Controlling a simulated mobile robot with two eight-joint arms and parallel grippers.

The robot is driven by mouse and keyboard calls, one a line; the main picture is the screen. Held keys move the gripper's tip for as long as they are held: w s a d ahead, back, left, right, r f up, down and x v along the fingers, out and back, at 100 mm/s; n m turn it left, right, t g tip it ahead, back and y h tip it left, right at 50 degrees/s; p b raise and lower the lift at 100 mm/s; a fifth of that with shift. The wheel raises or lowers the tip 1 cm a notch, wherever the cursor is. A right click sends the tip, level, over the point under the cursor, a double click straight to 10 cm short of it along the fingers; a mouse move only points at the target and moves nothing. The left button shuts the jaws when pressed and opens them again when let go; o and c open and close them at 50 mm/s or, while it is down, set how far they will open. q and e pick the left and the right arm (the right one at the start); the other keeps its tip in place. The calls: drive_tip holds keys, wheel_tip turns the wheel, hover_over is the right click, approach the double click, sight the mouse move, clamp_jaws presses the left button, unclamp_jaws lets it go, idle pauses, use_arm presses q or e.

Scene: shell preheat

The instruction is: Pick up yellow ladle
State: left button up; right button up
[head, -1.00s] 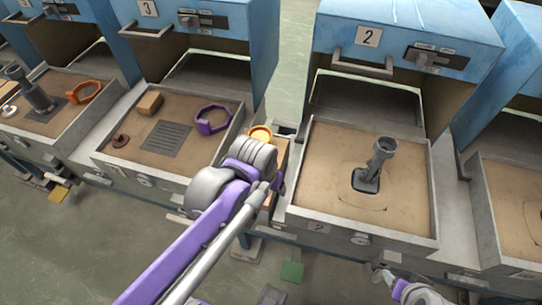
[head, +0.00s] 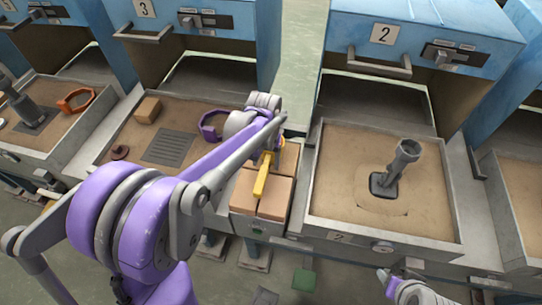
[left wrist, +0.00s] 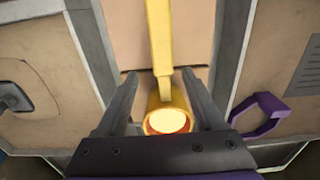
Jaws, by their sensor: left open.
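The yellow ladle (head: 261,178) lies on tan blocks between stations 3 and 2, its handle pointing toward me in the head view. In the left wrist view its handle (left wrist: 158,40) runs up the picture, and its round bowl (left wrist: 167,119), bright orange-white inside, sits low in the middle. My left gripper (left wrist: 159,76) is open, with one finger on each side of the ladle near where handle and bowl meet. In the head view my left arm partly hides the bowl. My right gripper (head: 384,280) is at the bottom right, small and unclear.
Tan blocks (head: 274,205) fill the narrow stand under the ladle. Station 2's sand tray (head: 340,180) holds a grey upright tool (head: 394,168). Station 3's tray (head: 125,137) holds a purple ring (head: 207,122), a grate (head: 170,148) and a small block (head: 148,109). Tray walls flank the ladle closely.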

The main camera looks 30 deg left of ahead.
sight(264, 168)
use_arm(q)
drive_tip(key=f, duration=0.5)
drive_tip(key=shift+s+a, duration=0.15)
drive_tip(key=shift+a, duration=0.05)
drive_tip(key=shift+c, duration=0.3)
clamp_jaws()
